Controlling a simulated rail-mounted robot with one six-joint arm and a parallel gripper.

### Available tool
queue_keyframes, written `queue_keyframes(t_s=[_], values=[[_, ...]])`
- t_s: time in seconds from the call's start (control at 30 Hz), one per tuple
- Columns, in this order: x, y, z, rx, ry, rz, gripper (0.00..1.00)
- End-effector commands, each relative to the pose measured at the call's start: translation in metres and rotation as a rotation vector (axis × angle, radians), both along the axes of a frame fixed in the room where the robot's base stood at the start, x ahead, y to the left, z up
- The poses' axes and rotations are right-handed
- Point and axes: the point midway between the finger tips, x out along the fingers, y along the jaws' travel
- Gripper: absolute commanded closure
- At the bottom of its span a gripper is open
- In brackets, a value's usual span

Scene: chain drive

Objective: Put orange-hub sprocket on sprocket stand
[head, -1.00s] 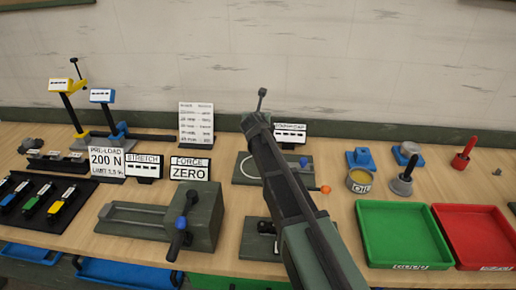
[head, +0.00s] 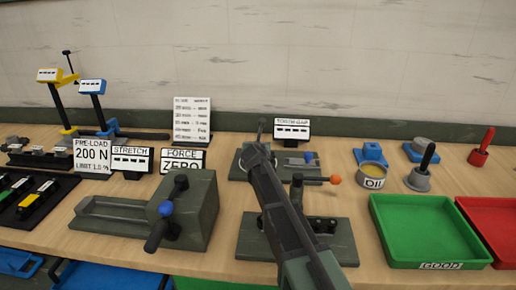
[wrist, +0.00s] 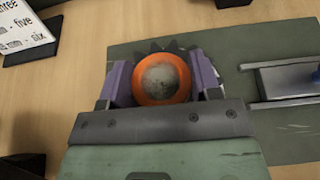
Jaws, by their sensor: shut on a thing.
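The orange-hub sprocket (wrist: 163,80) is between the jaws of my gripper (wrist: 163,88) in the wrist view. Its orange ring faces the camera and dark teeth show beyond it. The purple-grey fingers are shut on it from both sides. In the head view my arm hides the gripper and the sprocket. The wrist view places them over the left end of the grey-green tooth gap plate (wrist: 215,55); the height above it is unclear. That plate also shows in the head view (head: 240,168). I cannot tell for certain which fixture is the sprocket stand.
A dark fixture with an upright post (head: 345,240) stands at the front, partly behind my arm. A grey clamp block (head: 195,215) is to the left. An oil tin (head: 373,184), blue-based pieces (head: 370,153) and a green tray (head: 425,225) are to the right.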

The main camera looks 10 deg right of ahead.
Motion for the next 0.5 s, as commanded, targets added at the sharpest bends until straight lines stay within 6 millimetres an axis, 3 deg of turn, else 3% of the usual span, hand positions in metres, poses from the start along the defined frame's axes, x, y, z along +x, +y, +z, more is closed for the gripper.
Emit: queue_keyframes(t_s=[0.03,0.1,0.43,0.47,0.5], values=[[0.0002,0.0002,-0.018,-0.001,-0.002,0.001,1.0],[0.0001,0.0002,-0.0228,-0.001,-0.002,0.001,1.0],[0.0001,0.0002,-0.0209,-0.001,-0.001,0.001,1.0],[-0.0001,0.0,-0.0216,0.0,0.0,0.0,0.41],[-0.0001,0.0,-0.0208,0.0,0.0,0.0,0.35]])
